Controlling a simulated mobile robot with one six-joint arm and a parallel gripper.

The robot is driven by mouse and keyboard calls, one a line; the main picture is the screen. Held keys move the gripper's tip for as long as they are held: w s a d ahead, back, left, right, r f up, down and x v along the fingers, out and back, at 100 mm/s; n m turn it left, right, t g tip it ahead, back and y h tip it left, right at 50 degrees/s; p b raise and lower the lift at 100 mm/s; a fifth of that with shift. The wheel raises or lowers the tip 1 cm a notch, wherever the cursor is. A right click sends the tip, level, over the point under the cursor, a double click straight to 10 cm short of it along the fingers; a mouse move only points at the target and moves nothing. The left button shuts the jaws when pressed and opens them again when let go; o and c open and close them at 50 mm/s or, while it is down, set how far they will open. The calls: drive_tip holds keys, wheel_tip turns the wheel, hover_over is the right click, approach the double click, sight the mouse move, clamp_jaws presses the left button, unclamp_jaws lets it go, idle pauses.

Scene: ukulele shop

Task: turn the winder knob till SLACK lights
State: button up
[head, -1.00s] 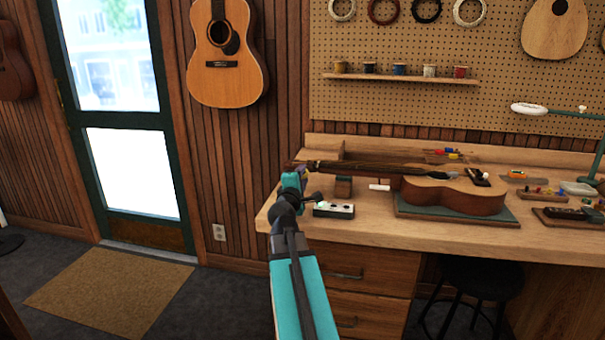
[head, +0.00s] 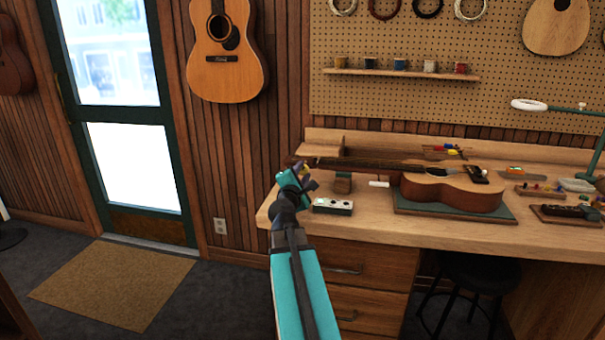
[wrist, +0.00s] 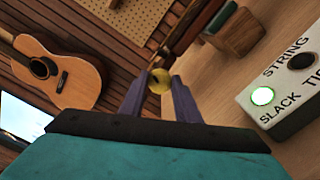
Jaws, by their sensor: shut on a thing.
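The yellow winder knob (wrist: 159,82) sits between my gripper's two purple-grey fingers in the wrist view. My gripper (wrist: 157,92) is shut on it; in the head view my gripper (head: 304,173) is at the headstock end of the ukulele (head: 455,191). The knob is too small to make out clearly in the head view. The white indicator box (wrist: 285,92) reads STRING and SLACK, with a partly cut-off TIG label. The lamp (wrist: 262,96) by SLACK glows green; the other lamp (wrist: 301,61) is dark. The box (head: 333,207) stands on the bench right of my gripper.
The ukulele body rests on a green mat (head: 410,209) on the workbench (head: 380,233). A wooden neck support (head: 343,183) stands under the neck, close to my gripper. A small white item (head: 379,184) lies beside it. A black stool (head: 478,277) is under the bench.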

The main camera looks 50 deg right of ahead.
sight(303, 172)
drive_tip(key=o, duration=0.8)
drive_tip(key=shift+c, duration=0.2)
drive_tip(key=shift+a, duration=0.1)
drive_tip(key=shift+v, duration=1.45)
drive_tip(key=shift+s+f+b, duration=0.1)
drive_tip(key=shift+f+b, duration=0.05)
drive_tip(key=shift+b, duration=0.8)
drive_tip(key=b+v, duration=0.2)
drive_tip(key=b, duration=0.5)
drive_tip(key=shift+s+a, duration=0.15)
drive_tip(key=shift+a, duration=0.2)
drive_tip(key=b, duration=0.2)
drive_tip(key=shift+s+a+b, duration=0.2)
drive_tip(key=shift+a+b, duration=0.1)
drive_tip(key=shift+a, duration=0.1)
